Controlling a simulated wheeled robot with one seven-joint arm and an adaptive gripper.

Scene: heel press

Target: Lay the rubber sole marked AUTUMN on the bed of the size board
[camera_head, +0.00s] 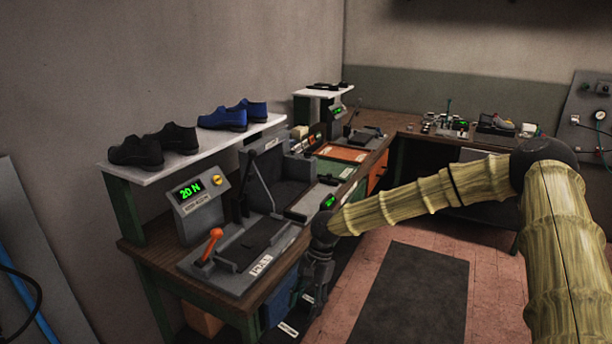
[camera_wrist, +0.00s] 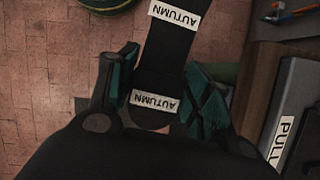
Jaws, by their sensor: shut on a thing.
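My gripper (camera_head: 318,270) hangs in front of the workbench's near edge. In the wrist view the two dark green fingers (camera_wrist: 158,92) are closed on a long black rubber sole (camera_wrist: 165,55), one on each side of it. The sole carries white labels reading AUTUMN, one at its upper end and one near my palm. In the head view white labels show just below the gripper, but the dark sole there is hard to make out. I cannot tell for certain which fixture is the size board.
A grey press marked PULL (camera_head: 255,250), with a 20 N display (camera_head: 190,188) and orange-knobbed lever (camera_head: 212,240), stands on the bench beside my gripper. Shoes stand on a white shelf (camera_head: 190,155) behind it. Further stations line the bench. A dark floor mat (camera_head: 415,295) lies clear.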

